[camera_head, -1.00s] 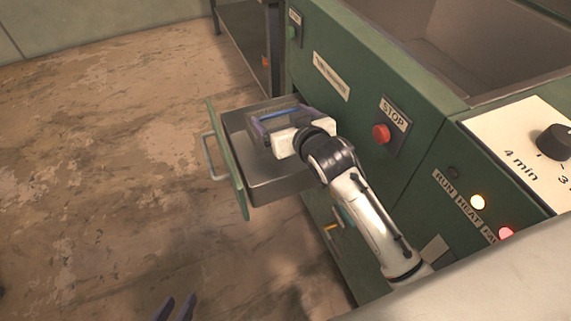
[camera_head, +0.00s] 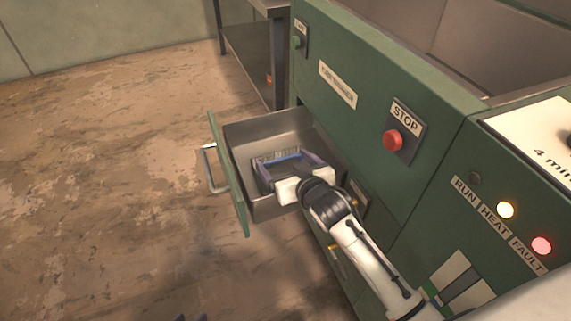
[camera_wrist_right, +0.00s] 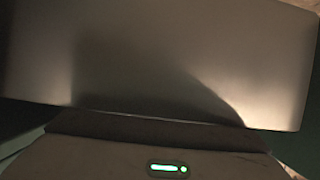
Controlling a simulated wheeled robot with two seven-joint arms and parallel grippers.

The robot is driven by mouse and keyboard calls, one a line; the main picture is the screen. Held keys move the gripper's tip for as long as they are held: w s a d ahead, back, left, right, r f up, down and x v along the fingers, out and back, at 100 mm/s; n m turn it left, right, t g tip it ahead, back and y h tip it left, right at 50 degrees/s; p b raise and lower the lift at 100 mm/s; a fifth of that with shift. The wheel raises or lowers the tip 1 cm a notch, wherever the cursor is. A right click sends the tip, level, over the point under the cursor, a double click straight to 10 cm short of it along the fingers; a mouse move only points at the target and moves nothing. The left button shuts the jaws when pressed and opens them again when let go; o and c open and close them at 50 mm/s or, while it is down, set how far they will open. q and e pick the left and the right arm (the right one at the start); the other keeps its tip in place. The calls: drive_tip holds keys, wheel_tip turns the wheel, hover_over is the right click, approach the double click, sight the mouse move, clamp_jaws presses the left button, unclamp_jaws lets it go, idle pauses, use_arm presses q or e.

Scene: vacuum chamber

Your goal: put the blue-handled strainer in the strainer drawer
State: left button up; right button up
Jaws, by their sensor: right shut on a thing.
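The open drawer (camera_head: 247,133) sticks out of the green machine front, with a grey metal inside. A small piece of greyish mesh shows just beyond the handle; my gripper hides the rest. I cannot tell whether the strainer touches the drawer floor. In the right wrist view a plain grey metal surface fills most of the picture and the strainer cannot be made out. Only the dark tips of my left gripper (camera_head: 190,317) show at the bottom edge.
The drawer's green front panel (camera_head: 228,170) and pull handle (camera_head: 212,168) face left. A red STOP button (camera_head: 393,141) and lit lamps sit on the machine to the right. A dark metal table (camera_head: 252,50) stands behind. The floor at left is clear.

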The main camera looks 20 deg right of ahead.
drive_tip(key=o, duration=1.4)
drive_tip(key=shift+f, duration=0.15)
drive_tip(key=shift+s+r, duration=0.25)
drive_tip(key=shift+r, duration=0.05)
use_arm(q)
drive_tip(key=r+p, duration=0.1)
drive_tip(key=a+t+p, duration=0.1)
drive_tip(key=a+r+n+p, duration=0.1)
drive_tip(key=p, duration=0.1)
drive_tip(key=shift+s+a+r+t+y, duration=0.2)
drive_tip(key=shift+s+r+t+y, duration=0.1)
drive_tip(key=shift+s+y, duration=0.1)
use_arm(e)
drive_tip(key=v, duration=1.1)
drive_tip(key=shift+s+r, duration=0.15)
drive_tip(key=shift+s, duration=0.05)
